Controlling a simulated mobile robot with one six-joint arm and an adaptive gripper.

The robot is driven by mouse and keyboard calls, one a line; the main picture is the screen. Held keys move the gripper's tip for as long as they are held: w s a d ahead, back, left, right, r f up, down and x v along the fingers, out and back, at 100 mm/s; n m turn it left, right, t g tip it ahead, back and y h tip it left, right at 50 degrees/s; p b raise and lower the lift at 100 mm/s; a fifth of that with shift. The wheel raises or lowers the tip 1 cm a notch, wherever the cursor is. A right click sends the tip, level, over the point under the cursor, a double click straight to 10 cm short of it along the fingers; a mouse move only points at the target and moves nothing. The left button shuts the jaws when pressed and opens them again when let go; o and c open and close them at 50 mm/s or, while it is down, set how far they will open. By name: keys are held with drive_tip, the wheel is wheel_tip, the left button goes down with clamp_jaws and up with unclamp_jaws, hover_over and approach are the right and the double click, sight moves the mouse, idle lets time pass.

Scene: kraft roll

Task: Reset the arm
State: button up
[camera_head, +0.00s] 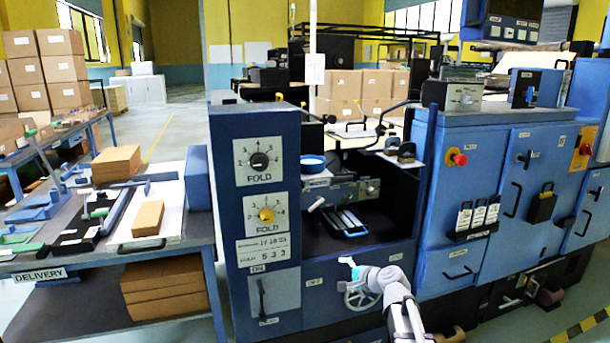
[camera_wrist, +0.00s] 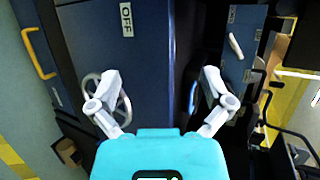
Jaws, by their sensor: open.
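My gripper (camera_head: 350,266) is low in front of the blue machine (camera_head: 270,130) in the head view, near the handwheel (camera_head: 362,296). In the wrist view my gripper (camera_wrist: 160,78) has its two pale fingers spread wide on either side, with nothing between them. A dark blue panel (camera_wrist: 118,55) with an OFF label lies beyond the fingers. In the wrist view the handwheel (camera_wrist: 122,104) is partly hidden behind the left finger. I cannot tell how far the fingertips are from the panel.
A delivery table (camera_head: 90,262) with cardboard boxes (camera_head: 117,163) stands at the left. The machine has FOLD dials (camera_head: 259,160), an open bay with a blue-edged part (camera_head: 347,221), and blue cabinets (camera_head: 500,170) at the right. Floor (camera_head: 180,135) shows behind the table.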

drive_tip(key=s+d+f+n+g+h, duration=0.2)
drive_tip(key=s+f+n+g+h, duration=0.15)
drive_tip(key=s, duration=0.45)
drive_tip(key=s+d+f+n+g+h, duration=0.15)
drive_tip(key=s+f+n+g, duration=0.25)
drive_tip(key=s, duration=0.4)
drive_tip(key=s+d+f+n+g+h, duration=0.2)
drive_tip(key=s+f+n+g+h, duration=0.15)
drive_tip(key=s, duration=0.55)
wheel_tip(320, 180, up, 26)
drive_tip(key=p, duration=2.6)
drive_tip(key=shift+w+a+f+n+t, duration=0.15)
drive_tip(key=shift+w+a+n+t, duration=0.15)
drive_tip(key=shift+w+n, duration=0.1)
